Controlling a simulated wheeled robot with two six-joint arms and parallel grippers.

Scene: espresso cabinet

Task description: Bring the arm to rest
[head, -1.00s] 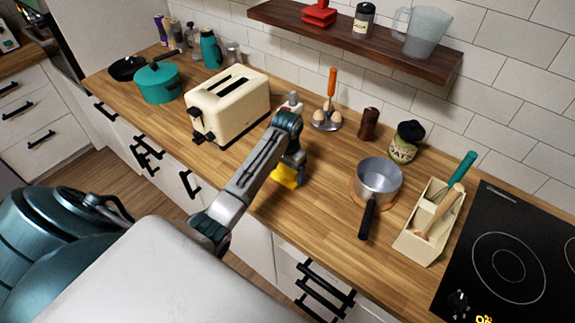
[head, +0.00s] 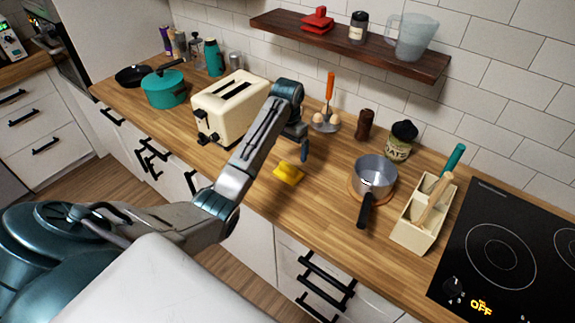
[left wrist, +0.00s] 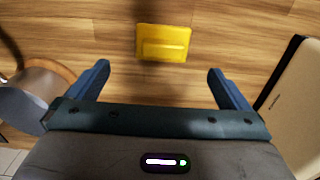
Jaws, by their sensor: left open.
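My left gripper (head: 304,148) hangs over the wooden counter between the toaster and the saucepan, fingers pointing down. In the left wrist view the left gripper (left wrist: 160,82) is open with nothing between its fingers. A yellow object (head: 288,173) lies on the counter just in front of and below the gripper. It also shows in the left wrist view (left wrist: 163,43), beyond the fingertips and apart from them. My right gripper is not in view.
A cream toaster (head: 229,107) stands left of the gripper. A saucepan (head: 374,175) and a wooden utensil box (head: 412,222) stand to the right. Behind are an egg holder (head: 326,122) and a brown mill (head: 364,126). A wooden shelf (head: 350,48) hangs above.

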